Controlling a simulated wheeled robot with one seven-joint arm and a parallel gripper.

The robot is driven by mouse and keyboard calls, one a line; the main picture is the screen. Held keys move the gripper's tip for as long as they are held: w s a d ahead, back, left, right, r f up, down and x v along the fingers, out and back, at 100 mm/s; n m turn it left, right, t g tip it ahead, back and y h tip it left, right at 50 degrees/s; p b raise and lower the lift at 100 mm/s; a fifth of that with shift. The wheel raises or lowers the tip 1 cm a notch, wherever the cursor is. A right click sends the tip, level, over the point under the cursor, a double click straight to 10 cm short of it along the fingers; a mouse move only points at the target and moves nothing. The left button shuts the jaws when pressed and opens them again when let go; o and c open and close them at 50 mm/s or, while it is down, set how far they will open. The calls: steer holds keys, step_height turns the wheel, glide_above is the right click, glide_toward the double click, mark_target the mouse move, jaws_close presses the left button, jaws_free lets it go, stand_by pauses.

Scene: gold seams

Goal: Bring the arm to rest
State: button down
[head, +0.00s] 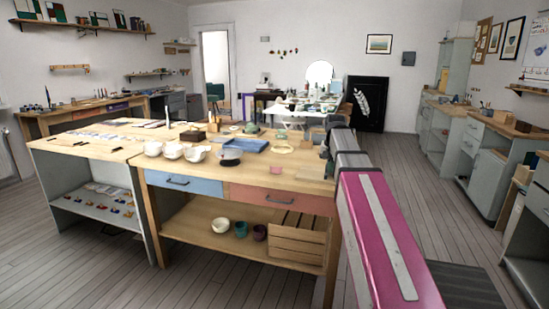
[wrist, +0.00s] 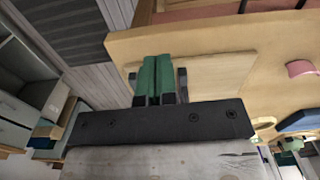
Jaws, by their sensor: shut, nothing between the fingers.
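My gripper (wrist: 158,60) shows in the wrist view with its two green fingers pressed together, shut and empty. It is over or beside the corner of the wooden worktable (wrist: 215,42); the gap to the wood is hard to judge. In the head view my magenta and grey arm reaches forward along the right end of the same worktable (head: 300,183). I cannot make out the gripper in that view.
Grey cabinets (head: 487,155) line the right wall. The floor (head: 420,190) between them and the table is open.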

steer(key=s+a+f+n, duration=0.1)
steer(key=s+f, duration=0.5)
steer(key=f, duration=0.5)
steer(key=s+a+f+n, duration=0.1)
steer(key=s+f, duration=0.5)
steer(key=f, duration=0.5)
steer(key=s+a+f+n, duration=0.1)
steer(key=s+f, duration=0.6)
steer(key=f, duration=0.4)
steer(key=shift+a+f, duration=0.15)
steer(key=shift+f, duration=0.2)
steer(key=shift+s, duration=0.1)
